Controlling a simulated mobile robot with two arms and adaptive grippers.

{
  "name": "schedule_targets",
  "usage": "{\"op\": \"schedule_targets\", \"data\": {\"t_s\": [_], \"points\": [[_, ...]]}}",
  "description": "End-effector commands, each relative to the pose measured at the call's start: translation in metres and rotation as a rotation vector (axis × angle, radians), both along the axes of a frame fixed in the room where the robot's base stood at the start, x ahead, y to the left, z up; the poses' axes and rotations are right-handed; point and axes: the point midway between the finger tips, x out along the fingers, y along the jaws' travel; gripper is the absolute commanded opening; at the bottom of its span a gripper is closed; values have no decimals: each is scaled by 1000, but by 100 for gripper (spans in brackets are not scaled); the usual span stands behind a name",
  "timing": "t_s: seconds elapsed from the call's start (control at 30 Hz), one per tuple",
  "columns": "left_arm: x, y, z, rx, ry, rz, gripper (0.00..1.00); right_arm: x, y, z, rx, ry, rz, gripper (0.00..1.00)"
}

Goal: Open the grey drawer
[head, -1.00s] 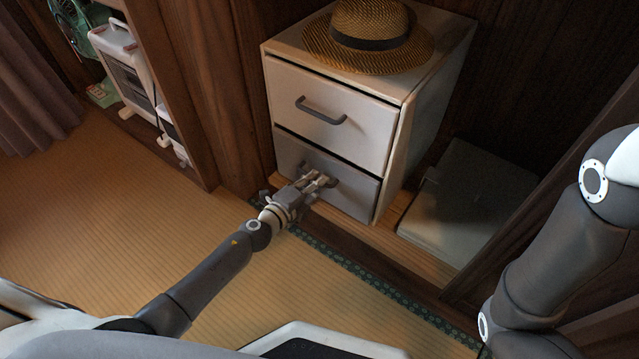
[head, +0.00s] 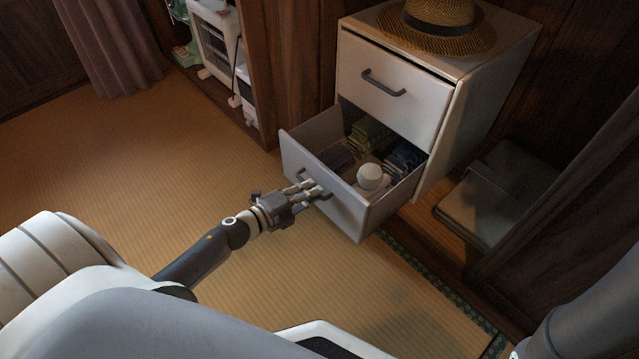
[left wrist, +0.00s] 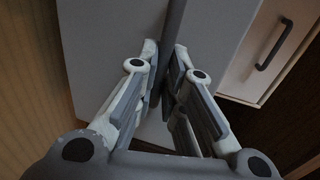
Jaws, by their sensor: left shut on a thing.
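The grey drawer (head: 345,214) is the lower drawer of a small white cabinet (head: 437,125) and stands well out from it. Folded dark and green cloths and a round white object (head: 371,177) lie inside it. My left gripper (head: 318,193) is at the drawer's front and is shut on its dark handle (head: 325,196). In the left wrist view, the fingers (left wrist: 168,85) close around the handle bar in front of the grey drawer face (left wrist: 112,50). My right gripper is not in view.
The upper white drawer (head: 390,88) is shut, with a dark handle. A straw hat (head: 440,27) lies on the cabinet. A flat grey box (head: 490,200) sits in the alcove to the right. Tatami floor (head: 130,150) is clear on the left.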

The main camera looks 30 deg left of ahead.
Motion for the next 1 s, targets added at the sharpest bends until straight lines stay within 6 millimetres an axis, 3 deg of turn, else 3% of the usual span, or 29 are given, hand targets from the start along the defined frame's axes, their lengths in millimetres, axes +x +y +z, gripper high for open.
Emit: {"op": "schedule_targets", "data": {"t_s": [0.2,0.57,0.6,0.73,1.0], "points": [[-10,3,0,0,0,-2,0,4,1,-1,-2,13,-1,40],[-11,4,0,-1,-1,-1,0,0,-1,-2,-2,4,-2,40],[-11,4,0,0,0,-1,14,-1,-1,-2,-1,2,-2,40],[-11,4,0,0,0,-1,31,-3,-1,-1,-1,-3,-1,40],[-11,4,0,0,0,0,32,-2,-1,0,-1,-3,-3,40]]}}
